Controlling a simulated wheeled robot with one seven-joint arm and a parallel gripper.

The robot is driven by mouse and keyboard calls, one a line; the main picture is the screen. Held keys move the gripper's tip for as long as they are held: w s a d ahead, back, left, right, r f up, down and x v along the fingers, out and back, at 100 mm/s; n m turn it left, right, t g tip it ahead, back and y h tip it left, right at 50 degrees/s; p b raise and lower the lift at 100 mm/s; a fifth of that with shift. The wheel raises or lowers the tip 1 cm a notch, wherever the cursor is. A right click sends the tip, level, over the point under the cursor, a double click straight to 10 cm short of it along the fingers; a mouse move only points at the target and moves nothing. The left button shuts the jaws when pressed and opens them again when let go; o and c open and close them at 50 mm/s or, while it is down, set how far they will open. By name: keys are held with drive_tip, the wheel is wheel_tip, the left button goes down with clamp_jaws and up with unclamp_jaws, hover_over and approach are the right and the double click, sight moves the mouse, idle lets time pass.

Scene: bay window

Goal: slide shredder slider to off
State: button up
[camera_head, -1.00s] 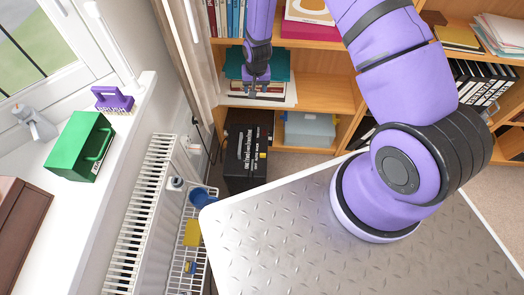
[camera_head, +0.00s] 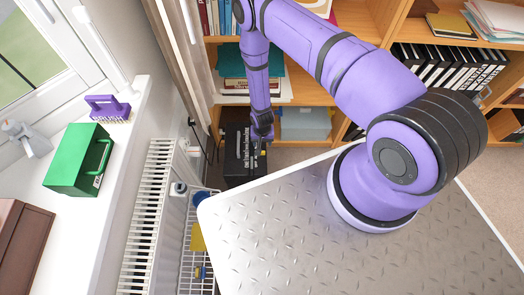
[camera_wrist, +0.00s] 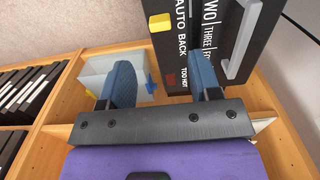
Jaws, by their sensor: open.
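The black shredder (camera_head: 238,150) stands on the floor between the curtain and the shelves, partly hidden by my arm. In the wrist view its dark top (camera_wrist: 215,35) carries white lettering, with "AUTO" and "BACK" readable beside a yellow knob (camera_wrist: 161,22). The knob looks like the slider, but I cannot tell its exact setting. A red mark and a light grey bar (camera_wrist: 243,40) also show on the top. My gripper (camera_wrist: 160,62) is open and empty, its blue fingers apart, with the knob beyond the fingertips. In the head view my gripper (camera_head: 263,135) hangs over the shredder's right side.
A bookcase (camera_head: 300,93) stands behind, with a light blue-grey box (camera_head: 305,122) on its low shelf. The radiator (camera_head: 150,215) and a wire rack (camera_head: 195,262) are on the left. The metal plate (camera_head: 330,240) lies in front, close to the shredder.

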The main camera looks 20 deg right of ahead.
wheel_tip(320, 180, down, 9)
drive_tip(key=shift+r, duration=0.1)
idle(0.3)
